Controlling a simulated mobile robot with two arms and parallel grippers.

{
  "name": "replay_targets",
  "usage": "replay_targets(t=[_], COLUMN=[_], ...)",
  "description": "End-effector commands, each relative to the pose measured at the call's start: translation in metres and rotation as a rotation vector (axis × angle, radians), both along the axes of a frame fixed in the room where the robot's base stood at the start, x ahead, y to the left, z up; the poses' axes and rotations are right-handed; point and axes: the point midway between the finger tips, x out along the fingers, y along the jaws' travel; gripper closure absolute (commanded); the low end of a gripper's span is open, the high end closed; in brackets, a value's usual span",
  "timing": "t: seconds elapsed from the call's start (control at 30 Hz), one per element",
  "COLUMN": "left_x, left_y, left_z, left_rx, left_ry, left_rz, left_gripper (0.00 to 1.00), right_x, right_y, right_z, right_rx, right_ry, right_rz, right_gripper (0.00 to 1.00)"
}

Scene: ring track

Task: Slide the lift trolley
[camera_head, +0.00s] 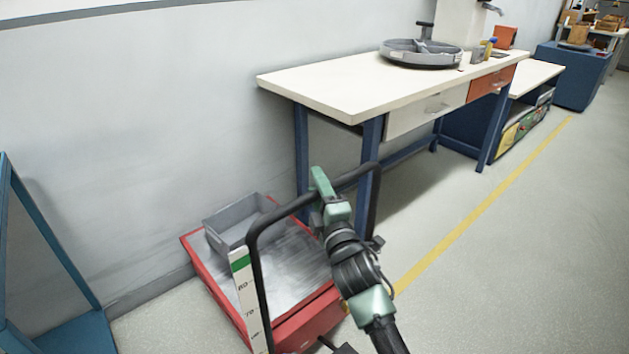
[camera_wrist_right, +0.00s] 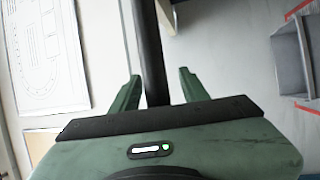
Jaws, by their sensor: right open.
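The lift trolley (camera_head: 222,292) stands on the floor by the wall, with a red rim, a grey platform and a black hoop handle (camera_head: 258,282). A height scale (camera_head: 246,290) runs up beside the handle. My right gripper (camera_head: 319,186) is at the handle's top bar. In the right wrist view the open right gripper (camera_wrist_right: 158,85) has the black handle bar (camera_wrist_right: 151,50) running between its two green fingers, with gaps visible on either side. My right forearm covers part of the trolley's right side. My left gripper is out of view.
A grey bin (camera_head: 215,237) sits on the platform. A workbench (camera_head: 335,97) with blue legs stands just behind and right, carrying a round grey tray (camera_head: 422,60). A blue frame (camera_head: 62,335) is at left. Open floor with a yellow line (camera_head: 480,213) lies right.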

Motion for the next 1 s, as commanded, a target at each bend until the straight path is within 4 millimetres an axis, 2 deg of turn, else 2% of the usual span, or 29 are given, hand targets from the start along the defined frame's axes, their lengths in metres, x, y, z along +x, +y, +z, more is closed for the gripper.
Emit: replay_targets(t=[0.07,0.13,0.33,0.5,0.87,0.97,1.0], left_x=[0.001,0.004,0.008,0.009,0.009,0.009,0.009], left_y=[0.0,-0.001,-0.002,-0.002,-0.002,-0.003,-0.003], left_z=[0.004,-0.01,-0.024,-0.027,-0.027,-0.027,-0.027], left_rx=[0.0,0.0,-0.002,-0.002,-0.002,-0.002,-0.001], left_ry=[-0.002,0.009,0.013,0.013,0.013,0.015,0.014], left_rz=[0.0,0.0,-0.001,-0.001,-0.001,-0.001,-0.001], left_gripper=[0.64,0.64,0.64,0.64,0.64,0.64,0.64], right_x=[-0.015,-0.027,-0.052,-0.058,-0.057,-0.061,-0.064], right_y=[-0.004,-0.007,-0.013,-0.014,-0.014,-0.021,-0.028], right_z=[-0.002,-0.005,-0.009,-0.01,-0.011,-0.019,-0.027], right_rx=[0.0,-0.001,0.0,0.0,0.001,0.03,0.056], right_ry=[0.003,0.002,0.001,0.0,0.001,0.039,0.074], right_rz=[0.0,0.0,0.001,0.002,0.001,-0.012,-0.026], right_gripper=[0.55,0.55,0.55,0.55,0.55,0.55,0.55])
